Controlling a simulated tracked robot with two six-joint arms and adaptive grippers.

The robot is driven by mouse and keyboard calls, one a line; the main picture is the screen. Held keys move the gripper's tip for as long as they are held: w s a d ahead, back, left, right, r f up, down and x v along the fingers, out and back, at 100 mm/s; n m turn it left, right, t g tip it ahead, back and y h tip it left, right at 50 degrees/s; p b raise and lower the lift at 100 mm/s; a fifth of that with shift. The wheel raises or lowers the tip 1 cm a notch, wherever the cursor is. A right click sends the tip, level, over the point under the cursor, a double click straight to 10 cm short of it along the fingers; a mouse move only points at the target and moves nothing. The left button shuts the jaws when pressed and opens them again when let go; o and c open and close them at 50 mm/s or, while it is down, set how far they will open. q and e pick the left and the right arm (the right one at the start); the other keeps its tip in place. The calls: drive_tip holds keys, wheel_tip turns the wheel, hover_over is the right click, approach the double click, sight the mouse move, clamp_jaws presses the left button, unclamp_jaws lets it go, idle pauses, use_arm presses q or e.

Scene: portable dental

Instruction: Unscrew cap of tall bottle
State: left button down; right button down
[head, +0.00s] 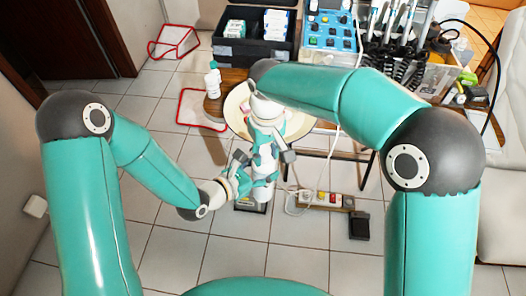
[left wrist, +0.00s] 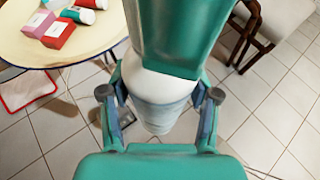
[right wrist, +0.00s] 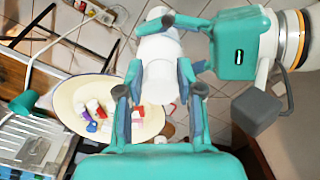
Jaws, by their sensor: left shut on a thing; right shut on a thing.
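A tall white bottle (right wrist: 160,75) is between the fingers of my right gripper (right wrist: 156,88) in the right wrist view. My right gripper is shut on it. In the left wrist view my right arm fills the top, and a white rounded surface shows between the fingers. In the head view my arms meet at the centre and largely hide the bottle. I cannot make out the cap's edge.
A round cream tray (right wrist: 72,103) with small boxes and containers lies behind the grippers. Another white bottle (head: 212,84) with a pale teal top stands left of it. A black case (head: 258,50) and dental unit (head: 331,31) stand behind. A power strip (head: 326,200) lies on the floor.

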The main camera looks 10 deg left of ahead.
drive_tip(key=n, duration=0.4)
drive_tip(key=shift+w+n, duration=0.2)
drive_tip(key=shift+n, duration=0.1)
drive_tip(key=n, duration=0.4)
drive_tip(key=shift+w+d, duration=0.1)
drive_tip(key=shift+w, duration=0.05)
drive_tip(key=n, duration=0.4)
drive_tip(key=shift+w+n, duration=0.15)
drive_tip(key=shift+n, duration=0.15)
drive_tip(key=n, duration=0.4)
drive_tip(key=shift+w+n, duration=0.2)
drive_tip(key=shift+n, duration=0.1)
drive_tip(key=shift+r, duration=0.35)
drive_tip(key=shift+r, duration=0.85)
drive_tip(key=shift+r, duration=0.1)
